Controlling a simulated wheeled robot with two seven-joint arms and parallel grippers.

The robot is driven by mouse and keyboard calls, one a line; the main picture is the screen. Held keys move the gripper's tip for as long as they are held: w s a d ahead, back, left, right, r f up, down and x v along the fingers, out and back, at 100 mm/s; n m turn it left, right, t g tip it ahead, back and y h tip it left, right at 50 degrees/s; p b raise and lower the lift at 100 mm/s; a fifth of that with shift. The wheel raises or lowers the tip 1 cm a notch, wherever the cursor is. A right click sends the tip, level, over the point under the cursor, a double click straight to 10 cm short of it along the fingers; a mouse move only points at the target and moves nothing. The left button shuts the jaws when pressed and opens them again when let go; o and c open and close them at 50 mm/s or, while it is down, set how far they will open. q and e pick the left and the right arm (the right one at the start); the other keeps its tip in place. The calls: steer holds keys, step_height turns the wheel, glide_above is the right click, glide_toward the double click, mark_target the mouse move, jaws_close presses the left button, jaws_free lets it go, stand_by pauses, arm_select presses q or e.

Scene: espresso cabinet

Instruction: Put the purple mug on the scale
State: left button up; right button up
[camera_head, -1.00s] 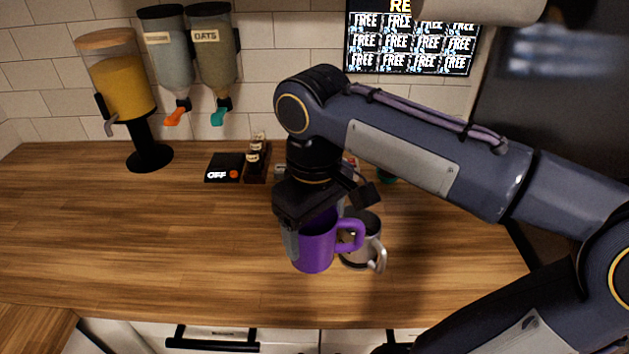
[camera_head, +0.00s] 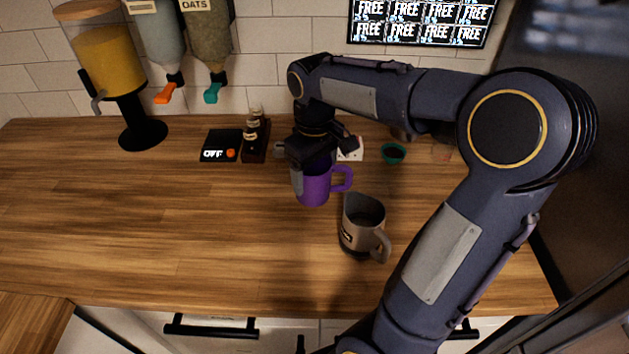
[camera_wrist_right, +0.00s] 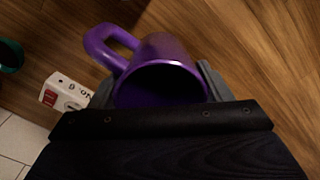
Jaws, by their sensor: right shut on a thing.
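The purple mug (camera_head: 314,187) is upright in my right gripper (camera_head: 312,165), over the back middle of the counter, handle to the right. My gripper is shut on it. In the right wrist view the purple mug (camera_wrist_right: 160,72) shows its dark opening between the fingers (camera_wrist_right: 155,88). Whether its base touches the counter is unclear. A flat black box with an "OFF" display and an orange button (camera_head: 221,145), seemingly the scale, lies to the left with nothing on it. My left gripper is not in view.
A dark bottle rack (camera_head: 255,140) is right beside the scale.

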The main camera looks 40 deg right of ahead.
steer(key=shift+w+d+f, duration=0.25)
steer(key=shift+w+f, duration=0.1)
steer(key=shift+f, duration=0.15)
steer(key=shift+w+d+f, duration=0.1)
steer(key=shift+w+f, duration=0.05)
steer(key=shift+f, duration=1.65)
steer(key=shift+f, duration=0.2)
steer(key=o, duration=1.2)
steer(key=shift+c, duration=0.2)
